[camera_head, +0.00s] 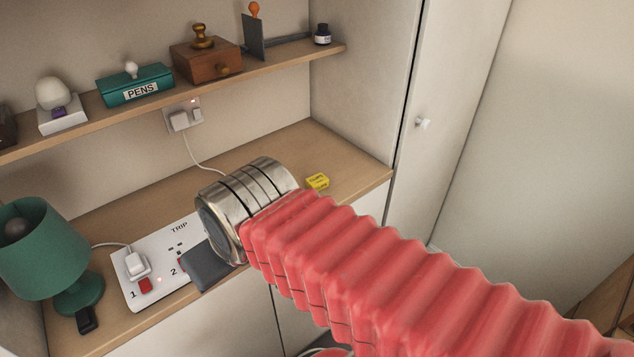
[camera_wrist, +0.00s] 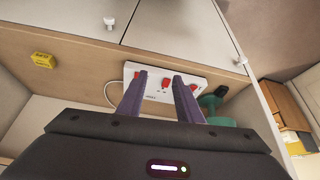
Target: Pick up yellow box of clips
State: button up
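The yellow box of clips (camera_head: 318,181) lies on the wooden desk top, just right of my arm's metal wrist in the head view. It also shows at the left of the wrist view (camera_wrist: 43,60), off to the side of my fingers and apart from them. My gripper (camera_wrist: 161,76) is open, with two dark purple fingers spread and nothing between them. The fingers point toward the white switch panel. In the head view my wrist and arm hide most of the gripper.
The white panel (camera_head: 147,270) with red switches and a plug lies on the desk beside a green lamp (camera_head: 40,250). A shelf (camera_head: 100,118) above holds a green pens box (camera_head: 135,86) and a wooden stamp box (camera_head: 206,62). A tall cupboard (camera_head: 372,85) stands right of the desk.

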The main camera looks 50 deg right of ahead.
jog(key=shift+o, duration=1.4)
jog(key=shift+f, duration=0.15)
jog(key=shift+o, duration=0.9)
jog(key=shift+w+f+m, duration=0.15)
jog(key=shift+f+m, duration=0.2)
jog(key=shift+m, duration=0.25)
jog(key=o, duration=0.3)
jog(key=f+m+y, duration=0.1)
jog(key=m, duration=0.1)
jog(key=w+f+m+g+y, duration=0.1)
jog(key=m, duration=0.1)
jog(key=shift+w+f, duration=0.1)
jog(key=shift+f, duration=0.25)
jog(key=shift+o, duration=0.2)
jog(key=w+d+f+m+t+y, duration=0.35)
jog(key=w+d+m, duration=0.55)
jog(key=m, duration=0.6)
jog(key=s+d+f+m+t+h, duration=0.1)
jog(key=d+m+h, duration=0.3)
jog(key=d+m, duration=0.5)
jog(key=s+d+f+m+t+h, duration=0.2)
jog(key=s+d+m+t+h, duration=0.2)
jog(key=d+m, duration=0.5)
jog(key=d, duration=0.8)
jog(key=shift+d+f, duration=0.25)
jog(key=shift+d, duration=0.1)
